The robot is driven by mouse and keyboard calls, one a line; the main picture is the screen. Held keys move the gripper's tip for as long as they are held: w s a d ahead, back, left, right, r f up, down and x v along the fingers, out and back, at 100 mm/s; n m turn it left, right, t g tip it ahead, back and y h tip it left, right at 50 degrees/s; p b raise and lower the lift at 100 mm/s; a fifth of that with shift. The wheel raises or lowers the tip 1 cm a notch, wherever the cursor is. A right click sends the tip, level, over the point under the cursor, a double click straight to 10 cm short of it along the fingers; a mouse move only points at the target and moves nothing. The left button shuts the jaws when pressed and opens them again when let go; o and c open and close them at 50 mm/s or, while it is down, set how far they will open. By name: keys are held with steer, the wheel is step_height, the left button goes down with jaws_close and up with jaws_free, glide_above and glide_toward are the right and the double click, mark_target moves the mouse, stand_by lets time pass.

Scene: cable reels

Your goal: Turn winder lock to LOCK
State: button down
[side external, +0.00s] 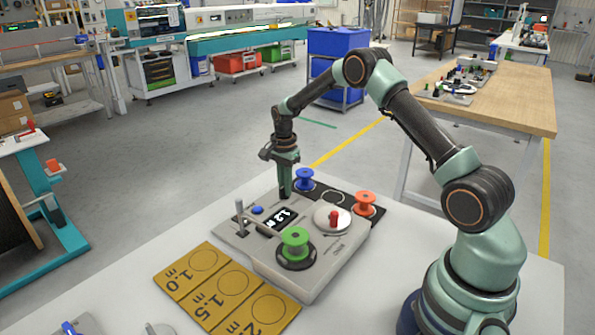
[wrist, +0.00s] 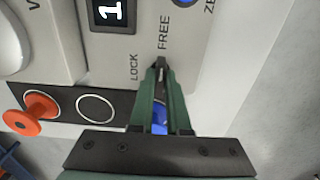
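My gripper (wrist: 160,72) points down at the winder's panel, beside its printed words LOCK (wrist: 133,67) and FREE (wrist: 163,36). Its two green fingers are close together, with a small dark part (wrist: 161,66) at their tips that looks like the winder lock. I cannot tell if the fingers touch it. In the side view my gripper (side external: 285,192) is at the back edge of the grey winder (side external: 315,285), and the lock is hidden there. The blue reel (wrist: 158,115) shows between the fingers; in the side view it (side external: 304,178) stands just right of the gripper.
An orange reel (side external: 365,203) stands on the black strip, past an empty ring (side external: 332,197). On the winder are a green reel (side external: 295,242), a red-knobbed white dial (side external: 321,219), a metal lever (side external: 240,215), a blue button (side external: 257,210) and a display. A yellow length board (side external: 210,308) lies in front.

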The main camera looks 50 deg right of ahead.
steer(key=n, duration=0.4)
steer(key=shift+n, duration=0.3)
steer(key=n, duration=0.5)
steer(key=shift+n, duration=2.4)
steer(key=n, duration=0.4)
steer(key=c, duration=0.9)
jaws_free()
steer(key=shift+r, duration=3.5)
